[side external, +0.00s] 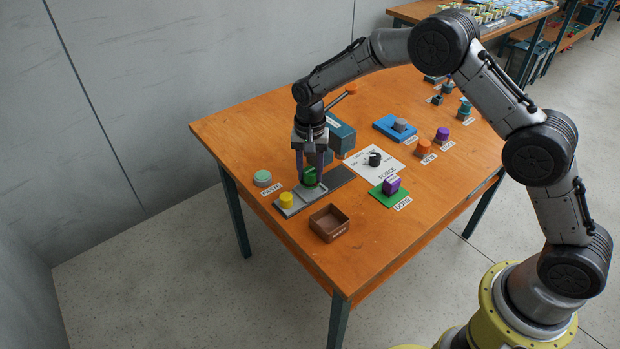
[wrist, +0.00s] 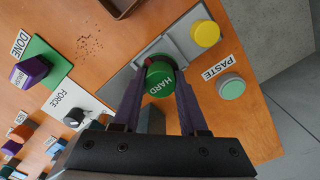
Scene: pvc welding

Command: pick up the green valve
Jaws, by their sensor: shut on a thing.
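The green valve (wrist: 160,78), a round piece with "HARD" on its top, stands at the grey plate (wrist: 188,45). In the side external view the green valve (side external: 309,176) shows low between my fingers. My gripper (side external: 309,181) points down over the plate, with its purple fingers on both sides of the valve. In the wrist view my gripper (wrist: 160,84) is shut on the valve. The fingers hide part of its sides, and I cannot tell whether it is clear of the plate.
A yellow knob (side external: 286,200) stands on the plate's near end. A brown open box (side external: 329,223) is to the right. A mint PASTE button (side external: 263,178) is to the left. A purple block stands on the green DONE pad (side external: 376,196). A blue-grey box (side external: 342,134) stands close behind my gripper.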

